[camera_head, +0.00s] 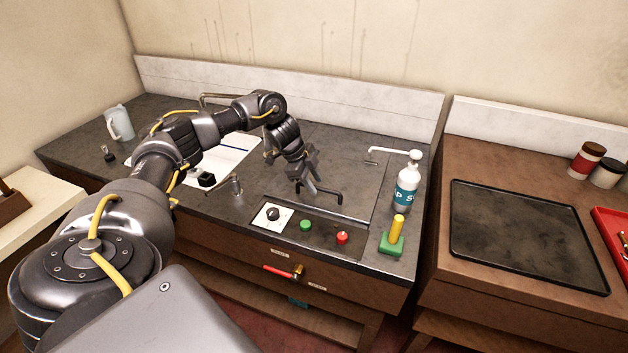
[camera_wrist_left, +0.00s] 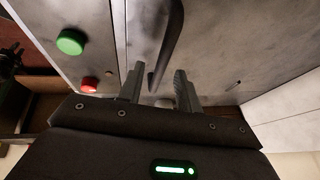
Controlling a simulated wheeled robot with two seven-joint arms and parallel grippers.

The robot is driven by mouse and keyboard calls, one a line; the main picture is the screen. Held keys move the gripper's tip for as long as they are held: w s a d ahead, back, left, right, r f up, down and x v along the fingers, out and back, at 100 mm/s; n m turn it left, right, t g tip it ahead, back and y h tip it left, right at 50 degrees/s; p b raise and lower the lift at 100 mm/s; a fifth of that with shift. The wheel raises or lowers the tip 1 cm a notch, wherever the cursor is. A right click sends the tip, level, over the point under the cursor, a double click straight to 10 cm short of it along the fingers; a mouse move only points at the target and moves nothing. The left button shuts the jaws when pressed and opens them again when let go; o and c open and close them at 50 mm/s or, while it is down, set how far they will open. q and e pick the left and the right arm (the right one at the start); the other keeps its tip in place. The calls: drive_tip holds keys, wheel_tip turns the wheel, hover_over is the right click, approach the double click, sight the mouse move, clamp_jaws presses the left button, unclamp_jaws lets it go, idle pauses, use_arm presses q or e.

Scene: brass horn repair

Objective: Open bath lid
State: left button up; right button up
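The bath lid (camera_head: 350,170) is a flat grey metal panel set in the dark counter, and it lies shut, level with the top. A dark bar handle (camera_head: 335,194) stands near its front edge. In the left wrist view the handle (camera_wrist_left: 170,45) reaches down between the fingers. My left gripper (camera_head: 308,188) is over the front of the lid, right at the handle. In the left wrist view its fingers (camera_wrist_left: 159,72) are apart, one on each side of the bar. I cannot tell whether either finger touches it. My right gripper is not in view.
A panel with a dial (camera_head: 272,214), a green button (camera_head: 306,225) and a red button (camera_head: 342,237) lies in front of the lid. A soap bottle (camera_head: 407,186) and a green-and-yellow item (camera_head: 392,243) stand to the right. A tap (camera_head: 385,151) is behind.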

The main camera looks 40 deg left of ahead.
use_arm(q)
drive_tip(key=shift+w+d+f, duration=0.1)
drive_tip(key=shift+w+f, duration=0.05)
drive_tip(key=shift+f, duration=0.2)
clamp_jaws()
drive_tip(key=shift+r, duration=0.1)
